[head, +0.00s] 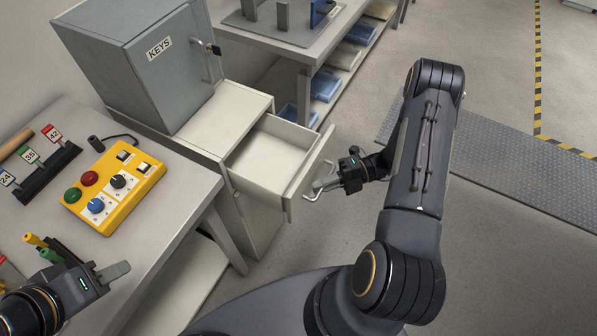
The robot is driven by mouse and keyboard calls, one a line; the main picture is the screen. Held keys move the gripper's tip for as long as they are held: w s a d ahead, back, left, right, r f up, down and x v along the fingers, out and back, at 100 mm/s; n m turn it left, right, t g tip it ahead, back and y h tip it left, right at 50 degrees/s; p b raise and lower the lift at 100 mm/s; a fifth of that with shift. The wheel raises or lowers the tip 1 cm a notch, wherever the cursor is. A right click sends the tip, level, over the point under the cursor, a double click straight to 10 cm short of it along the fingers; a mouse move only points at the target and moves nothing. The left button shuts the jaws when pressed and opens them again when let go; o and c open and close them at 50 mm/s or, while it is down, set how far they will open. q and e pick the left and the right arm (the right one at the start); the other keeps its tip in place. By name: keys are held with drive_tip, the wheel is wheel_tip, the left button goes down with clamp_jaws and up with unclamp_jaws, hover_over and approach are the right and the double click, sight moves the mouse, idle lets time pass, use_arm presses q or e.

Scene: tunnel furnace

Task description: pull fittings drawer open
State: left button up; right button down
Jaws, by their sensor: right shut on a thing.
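The fittings drawer (268,160) is a cream drawer that stands well out of the pale cabinet (205,125) under the grey key box. Its inside shows and looks empty. A bar handle (310,195) is on its front panel. My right gripper (328,184) is at the drawer front, shut on the handle, and its fingers partly hide the handle. My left gripper (118,271) is at the lower left, over the bench's front edge and away from the drawer. Its finger gap does not show clearly.
The grey KEYS box (145,60) stands on the cabinet. A yellow control box (115,185) with buttons and knobs and a tag rack (48,170) are on the left bench. A workbench (285,45) with blue bins stands behind.

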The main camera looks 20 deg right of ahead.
drive_tip(key=s+d, duration=0.1)
drive_tip(key=s, duration=0.1)
drive_tip(key=s+d, duration=0.1)
drive_tip(key=d, duration=0.1)
drive_tip(key=shift+s, duration=0.4)
drive_tip(key=c, duration=1.8)
unclamp_jaws()
drive_tip(key=shift+o, duration=0.2)
drive_tip(key=d+r+b, duration=0.1)
drive_tip(key=d, duration=0.6)
drive_tip(key=shift+s+d+b, duration=0.3)
drive_tip(key=shift+s+d, duration=0.05)
drive_tip(key=shift+s, duration=0.05)
